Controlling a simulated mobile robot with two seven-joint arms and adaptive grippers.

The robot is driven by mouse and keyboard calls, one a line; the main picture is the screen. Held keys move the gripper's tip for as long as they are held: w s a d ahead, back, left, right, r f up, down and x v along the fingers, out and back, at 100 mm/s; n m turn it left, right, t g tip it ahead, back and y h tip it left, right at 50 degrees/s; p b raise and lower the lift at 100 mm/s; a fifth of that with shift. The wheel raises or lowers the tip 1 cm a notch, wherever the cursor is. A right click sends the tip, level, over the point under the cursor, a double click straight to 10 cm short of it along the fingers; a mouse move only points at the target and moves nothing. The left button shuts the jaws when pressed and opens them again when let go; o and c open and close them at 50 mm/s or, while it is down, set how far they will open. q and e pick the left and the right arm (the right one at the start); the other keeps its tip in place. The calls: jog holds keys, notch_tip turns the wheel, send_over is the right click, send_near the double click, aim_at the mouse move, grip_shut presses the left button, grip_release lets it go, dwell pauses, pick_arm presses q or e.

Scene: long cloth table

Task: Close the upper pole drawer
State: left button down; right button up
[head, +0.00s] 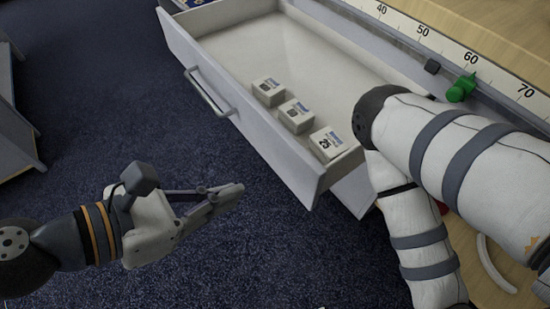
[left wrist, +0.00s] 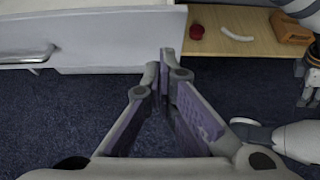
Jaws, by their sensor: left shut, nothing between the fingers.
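The upper drawer (head: 235,120) is pulled out from under the table, with a light front panel and a metal bar handle (head: 207,92). Its front and handle (left wrist: 30,57) also show at the upper left of the left wrist view. Three small white boxes (head: 297,117) stand inside it near its right side. My left gripper (head: 240,188) is shut and empty. It is in front of the drawer, apart from it, over the blue carpet. My right arm (head: 420,150) crosses the right of the head view beside the drawer; I cannot make out its gripper.
The wooden tabletop (head: 490,25) has a ruler strip (head: 450,50) and a green piece (head: 461,88) at its edge. A lower pale panel (head: 352,190) shows under the drawer. A red item (left wrist: 197,32) and a white curved piece (left wrist: 237,35) lie on wood. Carpet in front is clear.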

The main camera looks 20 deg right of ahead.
pick_arm(q)
send_near(301, 168)
notch_tip(301, 168, down, 3)
jog(key=d, duration=0.2)
jog(key=w+d, duration=0.1)
jog(key=d, duration=0.1)
jog(key=shift+w+b, duration=0.2)
jog(key=shift+b, duration=0.2)
jog(key=shift+w+d, duration=0.1)
jog(key=shift+d, duration=0.25)
pick_arm(e)
jog(key=shift+s+f, duration=0.3)
jog(key=shift+f, duration=0.3)
